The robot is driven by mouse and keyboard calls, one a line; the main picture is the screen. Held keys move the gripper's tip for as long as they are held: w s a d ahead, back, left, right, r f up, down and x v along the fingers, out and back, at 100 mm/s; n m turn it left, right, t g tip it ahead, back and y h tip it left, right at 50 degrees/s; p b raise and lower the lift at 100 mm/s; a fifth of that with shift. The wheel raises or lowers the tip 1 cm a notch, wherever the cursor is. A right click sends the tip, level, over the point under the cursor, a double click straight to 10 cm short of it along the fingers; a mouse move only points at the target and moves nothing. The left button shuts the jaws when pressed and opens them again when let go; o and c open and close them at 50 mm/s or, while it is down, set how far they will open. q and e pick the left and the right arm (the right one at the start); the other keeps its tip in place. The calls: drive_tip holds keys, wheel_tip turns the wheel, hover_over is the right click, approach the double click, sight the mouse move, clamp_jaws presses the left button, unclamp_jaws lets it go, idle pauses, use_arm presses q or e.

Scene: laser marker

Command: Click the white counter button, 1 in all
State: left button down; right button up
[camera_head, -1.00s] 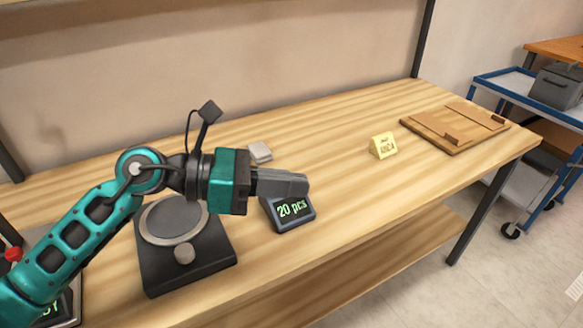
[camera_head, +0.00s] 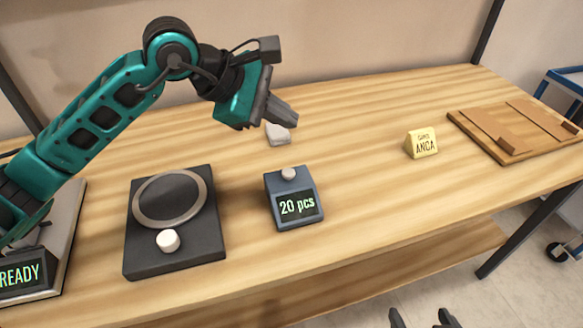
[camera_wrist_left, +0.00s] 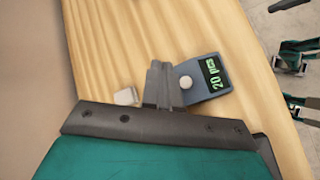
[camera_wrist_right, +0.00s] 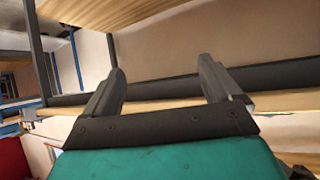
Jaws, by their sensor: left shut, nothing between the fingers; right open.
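The counter (camera_head: 293,222) is a small blue-grey box on the table; its screen reads "20 pcs". Its round whitish button (camera_head: 288,174) sits on top, behind the screen, and is uncovered. In the left wrist view the button (camera_wrist_left: 186,82) lies just right of the fingers. My left gripper (camera_head: 288,116) is shut and empty, raised behind the counter and apart from the button in the head view. My right gripper (camera_head: 420,317) shows only its tips at the bottom edge, off the table's front. In the right wrist view its fingers (camera_wrist_right: 160,72) are spread and empty.
A black device (camera_head: 140,258) with a round plate and its own white knob (camera_head: 168,240) stands left of the counter. A machine reading "READY" (camera_head: 20,275) is at far left. A white block (camera_head: 278,135), yellow sign (camera_head: 421,144) and wooden board (camera_head: 480,140) lie behind and right.

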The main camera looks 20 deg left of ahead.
use_arm(q)
drive_tip(key=b, duration=0.5)
hover_over(284, 174)
wheel_tip(284, 174, down, 8)
drive_tip(key=shift+f, duration=0.1)
drive_tip(key=shift+f+b, duration=0.35)
drive_tip(key=shift+b, duration=0.2)
use_arm(e)
drive_tip(key=f, duration=0.2)
drive_tip(key=a+f, duration=0.1)
drive_tip(key=f, duration=0.1)
drive_tip(key=shift+w+a+f, duration=0.15)
drive_tip(key=shift+w, duration=0.05)
drive_tip(key=shift+s+f, duration=0.1)
idle(0.8)
use_arm(q)
drive_tip(key=shift+f+b, duration=0.35)
drive_tip(key=shift+b, duration=0.15)
use_arm(e)
drive_tip(key=shift+f, duration=0.55)
